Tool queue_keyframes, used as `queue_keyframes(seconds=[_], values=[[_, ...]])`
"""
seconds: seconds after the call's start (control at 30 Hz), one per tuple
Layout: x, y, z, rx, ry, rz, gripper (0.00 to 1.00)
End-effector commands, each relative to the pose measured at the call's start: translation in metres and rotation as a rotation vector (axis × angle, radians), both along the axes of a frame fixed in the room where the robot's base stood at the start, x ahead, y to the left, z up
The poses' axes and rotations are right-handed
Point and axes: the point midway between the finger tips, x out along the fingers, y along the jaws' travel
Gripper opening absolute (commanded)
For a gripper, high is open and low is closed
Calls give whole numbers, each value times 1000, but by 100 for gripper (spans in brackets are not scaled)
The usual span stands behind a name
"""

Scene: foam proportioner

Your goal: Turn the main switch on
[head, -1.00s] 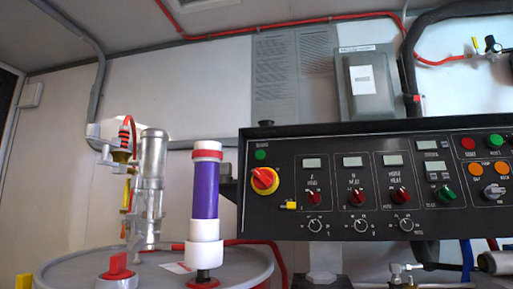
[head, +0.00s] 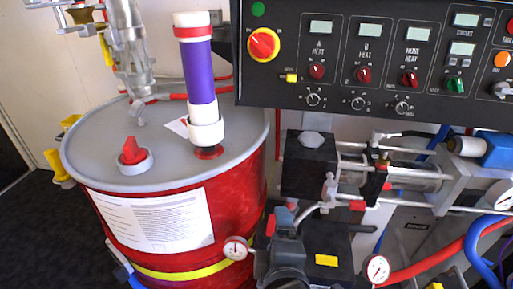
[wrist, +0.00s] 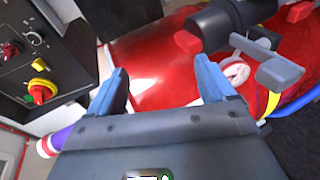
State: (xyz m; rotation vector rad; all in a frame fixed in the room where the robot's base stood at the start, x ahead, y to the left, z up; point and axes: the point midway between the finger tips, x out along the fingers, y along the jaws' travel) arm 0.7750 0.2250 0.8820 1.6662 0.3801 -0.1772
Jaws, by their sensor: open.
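The main switch (head: 263,44) is a red rotary knob on a yellow round plate at the left end of the black control panel (head: 285,85). Its red handle lies at a slant in the head view. In the wrist view the switch (wrist: 42,88) is at the left, tilted by the camera's angle. My gripper (wrist: 165,82) shows in the wrist view with its two blue-grey fingers apart and nothing between them. It is to the right of the switch in that view and apart from it. My gripper does not show in the head view.
A red drum (head: 240,190) with a grey lid stands left below the panel, with a purple and white cylinder (head: 199,75) on it. Pump machinery (head: 310,165) with gauges and hoses fills the space below the panel. Dark floor (head: 40,230) is clear at the left.

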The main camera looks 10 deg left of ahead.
Motion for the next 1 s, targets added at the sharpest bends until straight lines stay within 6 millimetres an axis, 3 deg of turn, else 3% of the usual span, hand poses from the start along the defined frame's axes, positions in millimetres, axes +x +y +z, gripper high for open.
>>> queue_keyframes(seconds=[0.1,0.3,0.5,0.63,0.8,1.0], values=[[36,21,39,-163,-56,19,83],[84,49,112,-440,-144,8,83],[118,70,200,-702,-227,-57,83],[129,78,250,-833,-262,-113,83],[134,83,287,-927,-284,-164,83],[145,81,296,-950,-286,-178,83]])
